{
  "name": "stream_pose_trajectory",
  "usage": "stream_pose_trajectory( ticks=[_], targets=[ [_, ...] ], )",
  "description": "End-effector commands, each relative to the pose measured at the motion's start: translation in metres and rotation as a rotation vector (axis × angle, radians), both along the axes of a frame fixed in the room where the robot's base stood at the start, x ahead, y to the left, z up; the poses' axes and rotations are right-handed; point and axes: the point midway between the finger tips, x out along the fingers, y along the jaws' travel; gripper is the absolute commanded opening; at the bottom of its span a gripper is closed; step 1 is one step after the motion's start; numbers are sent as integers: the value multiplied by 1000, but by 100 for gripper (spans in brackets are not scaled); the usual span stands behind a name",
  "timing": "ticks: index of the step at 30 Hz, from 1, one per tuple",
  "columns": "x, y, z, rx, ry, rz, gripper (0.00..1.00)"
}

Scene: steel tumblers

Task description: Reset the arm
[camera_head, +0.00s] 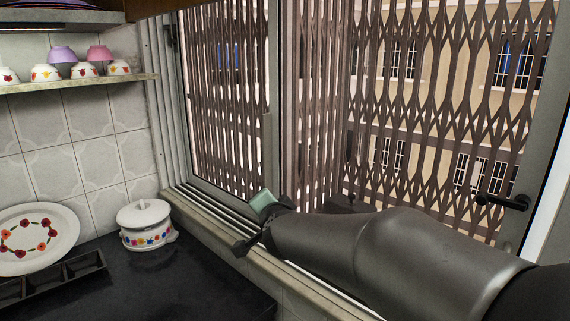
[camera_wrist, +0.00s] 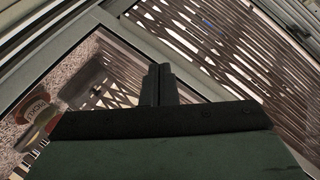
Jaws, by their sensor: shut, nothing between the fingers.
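My gripper shows in the wrist view (camera_wrist: 160,72), with its two dark fingers together and nothing between them. It is in front of the window frame and the brown folding grille. In the head view my grey arm reaches in from the right across the window sill, and its wrist end is beside the window frame.
A white lidded pot (camera_head: 146,226) and a floral plate (camera_head: 36,240) with a black rack (camera_head: 60,278) stand on the dark counter (camera_head: 190,285). Bowls (camera_head: 84,66) sit on a shelf (camera_head: 60,84). The window sill (camera_head: 215,225), grille (camera_head: 420,100) and window handle (camera_head: 505,203) are near my arm.

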Motion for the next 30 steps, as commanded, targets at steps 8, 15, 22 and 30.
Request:
stream_pose_trajectory(
  ticks=[8,15,22,30],
  targets=[
    [-156,-88,-115,-465,525,394,0],
    [-280,-156,-166,-664,907,579,0],
    [-327,-180,-177,-719,1057,641,0],
    [-329,-180,-177,-720,1061,643,0]
  ],
)
